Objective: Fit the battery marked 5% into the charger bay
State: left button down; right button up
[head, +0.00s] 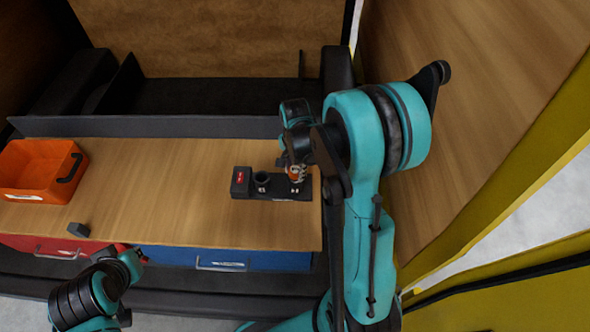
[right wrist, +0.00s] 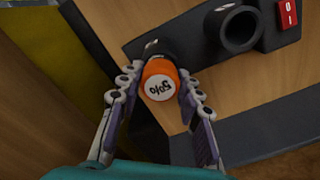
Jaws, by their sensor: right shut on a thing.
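The battery marked 5% (right wrist: 160,82) is orange with a white top. My right gripper (right wrist: 172,88) is shut on it, one finger on each side. In the head view my right gripper (head: 296,170) holds the orange battery (head: 295,171) at the right end of the black charger (head: 240,182). The charger also shows in the right wrist view (right wrist: 195,42). A dark round part shows behind the battery; I cannot tell whether the battery is inside a bay or just above it. The other round bay (right wrist: 240,28) is open and empty. My left gripper (head: 132,260) is low at the left, its fingers unclear.
A red switch (right wrist: 288,12) sits on the charger's far end. An orange bin (head: 40,168) stands at the left of the wooden bench (head: 160,180). The bench middle is clear. A wooden wall rises at the right.

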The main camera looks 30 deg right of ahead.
jog(key=shift+f+b, duration=0.7)
jog(key=shift+f, duration=0.05)
jog(key=o, duration=1.3)
jog(key=shift+o, duration=0.2)
notch_tip(320, 180, up, 12)
jog(key=shift+r, duration=0.1)
